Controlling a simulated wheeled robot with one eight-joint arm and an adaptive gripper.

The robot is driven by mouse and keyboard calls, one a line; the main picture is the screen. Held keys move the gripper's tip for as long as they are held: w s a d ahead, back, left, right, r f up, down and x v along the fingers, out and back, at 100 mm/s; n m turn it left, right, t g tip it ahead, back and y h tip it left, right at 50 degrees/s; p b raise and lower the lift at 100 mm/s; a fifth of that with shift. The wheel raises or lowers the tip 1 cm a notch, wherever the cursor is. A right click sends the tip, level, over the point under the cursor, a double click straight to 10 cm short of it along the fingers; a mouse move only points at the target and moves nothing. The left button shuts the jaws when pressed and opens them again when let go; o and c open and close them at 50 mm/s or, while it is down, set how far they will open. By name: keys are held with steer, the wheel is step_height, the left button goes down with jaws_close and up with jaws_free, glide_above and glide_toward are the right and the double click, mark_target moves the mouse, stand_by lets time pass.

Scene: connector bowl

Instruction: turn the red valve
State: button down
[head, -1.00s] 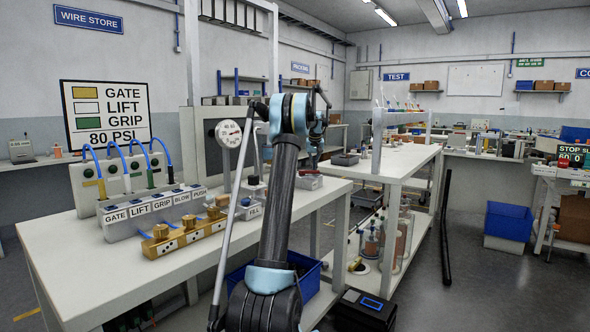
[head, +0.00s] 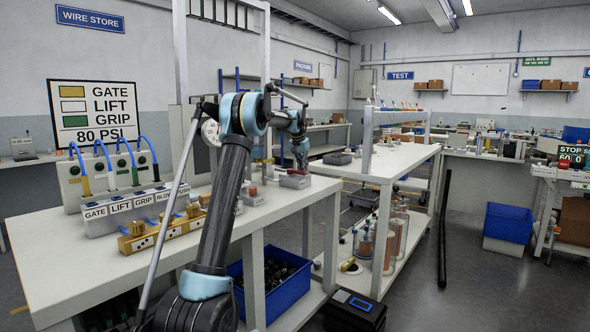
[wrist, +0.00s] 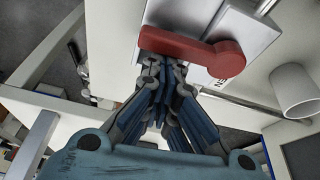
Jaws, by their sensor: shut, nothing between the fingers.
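The red valve handle (wrist: 190,48) is a thick red lever with a round hub at its right end. It lies across a grey block (wrist: 210,20) in the wrist view. My gripper (wrist: 162,68) is shut and empty, with its fingertips at the near edge of the handle, left of the hub. I cannot tell whether they touch it. In the head view my gripper (head: 300,162) is low over the grey block (head: 295,181) at the bench's far right end. The handle is mostly hidden there.
A white cylinder (wrist: 293,90) stands right of the valve block. In the head view a brass manifold (head: 160,230) and a labelled switch block (head: 125,210) stand on the white bench (head: 70,280). A blue bin (head: 270,285) sits below. A gauge (head: 210,132) stands behind my arm.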

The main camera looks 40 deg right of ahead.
steer(key=shift+s+a, duration=0.15)
stand_by(0.4)
steer(key=shift+w+d, duration=0.3)
steer(key=shift+d, duration=0.35)
steer(key=d, duration=0.2)
steer(key=shift+w+d, duration=0.25)
steer(key=shift+d, duration=0.15)
steer(key=w+v, duration=0.1)
steer(key=v, duration=0.8)
steer(key=shift+s+a+r, duration=0.3)
steer(key=shift+s+r, duration=0.1)
steer(key=shift+s, duration=0.1)
